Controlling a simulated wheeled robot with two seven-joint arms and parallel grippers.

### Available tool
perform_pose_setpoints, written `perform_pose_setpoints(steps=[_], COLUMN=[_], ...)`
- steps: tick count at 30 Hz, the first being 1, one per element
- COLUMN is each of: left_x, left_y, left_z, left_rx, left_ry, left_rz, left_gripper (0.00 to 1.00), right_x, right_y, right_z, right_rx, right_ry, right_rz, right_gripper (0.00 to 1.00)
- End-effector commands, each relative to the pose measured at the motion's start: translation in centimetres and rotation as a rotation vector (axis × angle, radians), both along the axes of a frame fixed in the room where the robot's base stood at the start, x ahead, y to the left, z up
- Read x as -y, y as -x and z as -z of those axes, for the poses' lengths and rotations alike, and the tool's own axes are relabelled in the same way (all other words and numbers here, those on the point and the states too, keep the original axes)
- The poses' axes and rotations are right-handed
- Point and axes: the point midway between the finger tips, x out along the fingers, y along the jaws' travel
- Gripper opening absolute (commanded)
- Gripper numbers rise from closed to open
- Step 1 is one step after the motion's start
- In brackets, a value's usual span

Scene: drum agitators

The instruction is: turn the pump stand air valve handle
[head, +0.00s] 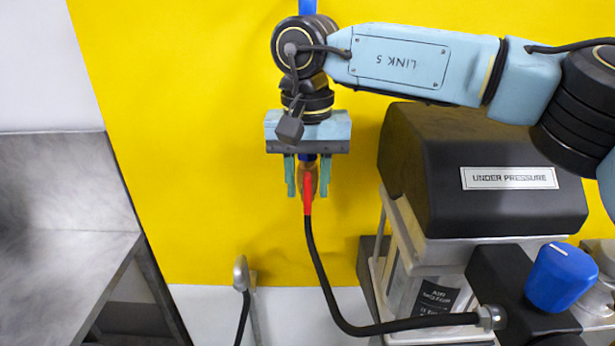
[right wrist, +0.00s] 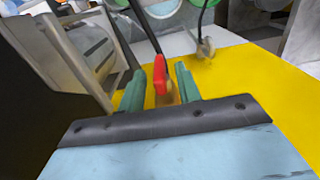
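The red valve handle (head: 308,192) hangs down against the yellow wall, with a brass-coloured body (head: 315,183) beside it. A blue hose (head: 308,6) shows above, and a black hose leads down from the handle. My right gripper (head: 307,186) is in front of the valve, its two green fingers one on each side of the handle. In the right wrist view the red handle (right wrist: 160,80) lies between the fingers (right wrist: 160,88), with a visible gap on both sides. The gripper is open. Its palm hides the upper part of the valve. My left gripper is not in view.
A black-topped pump unit labelled "UNDER PRESSURE" (head: 480,200) stands close on the right, with a blue knob (head: 561,277). The black hose (head: 340,315) runs to its fitting. A metal nozzle (head: 241,274) stands lower left. A grey metal bench (head: 60,270) is far left.

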Motion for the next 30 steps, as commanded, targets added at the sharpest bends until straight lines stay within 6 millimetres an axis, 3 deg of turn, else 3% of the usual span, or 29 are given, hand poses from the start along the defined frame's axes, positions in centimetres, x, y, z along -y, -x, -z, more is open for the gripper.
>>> perform_pose_setpoints(steps=[6, 14, 30], left_x=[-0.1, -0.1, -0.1], left_y=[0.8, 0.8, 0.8], left_z=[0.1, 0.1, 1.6], left_rx=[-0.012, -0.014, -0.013], left_ry=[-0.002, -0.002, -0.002], left_rz=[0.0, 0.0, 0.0], left_gripper=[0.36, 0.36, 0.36], right_x=[0.0, 0.0, 0.3], right_y=[0.0, 0.0, 0.0], right_z=[0.0, 0.0, 0.0], right_rx=[0.0, 0.0, 0.0], right_ry=[0.0, 0.0, -0.125], right_rz=[0.0, 0.0, -0.001], right_gripper=[0.32, 0.0, 0.0])
